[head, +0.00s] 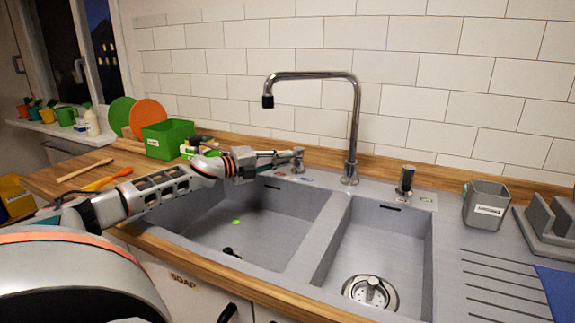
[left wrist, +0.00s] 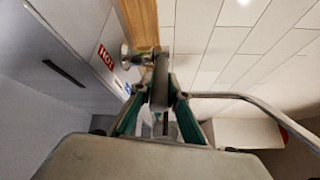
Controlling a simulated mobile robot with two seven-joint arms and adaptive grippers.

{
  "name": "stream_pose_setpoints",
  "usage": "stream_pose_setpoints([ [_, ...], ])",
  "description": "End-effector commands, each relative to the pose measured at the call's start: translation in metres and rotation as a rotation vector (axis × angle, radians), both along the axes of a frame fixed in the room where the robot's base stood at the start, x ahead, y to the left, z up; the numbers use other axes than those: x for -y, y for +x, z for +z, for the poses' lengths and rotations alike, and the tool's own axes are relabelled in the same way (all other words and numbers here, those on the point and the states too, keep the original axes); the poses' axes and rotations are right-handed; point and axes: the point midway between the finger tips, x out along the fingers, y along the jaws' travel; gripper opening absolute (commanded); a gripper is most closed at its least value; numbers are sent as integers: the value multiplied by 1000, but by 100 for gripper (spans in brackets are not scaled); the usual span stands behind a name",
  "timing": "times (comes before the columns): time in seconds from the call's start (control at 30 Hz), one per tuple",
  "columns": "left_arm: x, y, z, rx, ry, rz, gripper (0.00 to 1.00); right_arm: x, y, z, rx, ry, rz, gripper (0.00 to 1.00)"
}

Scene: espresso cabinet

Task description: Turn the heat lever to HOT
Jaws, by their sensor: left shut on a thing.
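The heat lever (head: 298,162) is a small metal fitting on the sink's back ledge, left of the tall tap. In the left wrist view, the lever's grey handle (left wrist: 160,82) is between my fingers and joins a round metal base. A red HOT label (left wrist: 106,57) is on the ledge beside that base, and a blue label (left wrist: 127,88) is nearer the camera. My left gripper (head: 287,156) reaches in from the left over the sink and is shut on the lever. The lever's exact angle is hard to tell. My right gripper is not in view.
The chrome tap (head: 355,120) rises right of the lever, its spout arching left over the sink. A dark dispenser (head: 406,180) stands farther right. A green box (head: 167,139) is on the left counter. A grey holder (head: 486,205) stands at right. The tiled wall is close behind.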

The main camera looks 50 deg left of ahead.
Motion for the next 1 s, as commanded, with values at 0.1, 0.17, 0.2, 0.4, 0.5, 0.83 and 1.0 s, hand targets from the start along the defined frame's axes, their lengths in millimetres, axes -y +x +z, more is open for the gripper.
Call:
stream_pose_setpoints([
  [0.1,0,0,-4,-5,-2,-10,0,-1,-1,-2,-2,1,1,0],
  [0.17,0,0,-3,-4,-2,-12,0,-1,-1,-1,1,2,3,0],
  [0.2,0,0,-3,-4,-2,-13,0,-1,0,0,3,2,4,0],
  [0.4,0,0,-2,-3,-3,-14,0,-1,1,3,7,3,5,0],
  [0.5,0,0,-2,-3,-3,-13,20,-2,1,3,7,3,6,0],
  [0.83,0,0,0,0,-2,-11,32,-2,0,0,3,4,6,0],
  [1.0,-1,-2,-1,-2,-1,-11,32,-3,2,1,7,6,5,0],
])
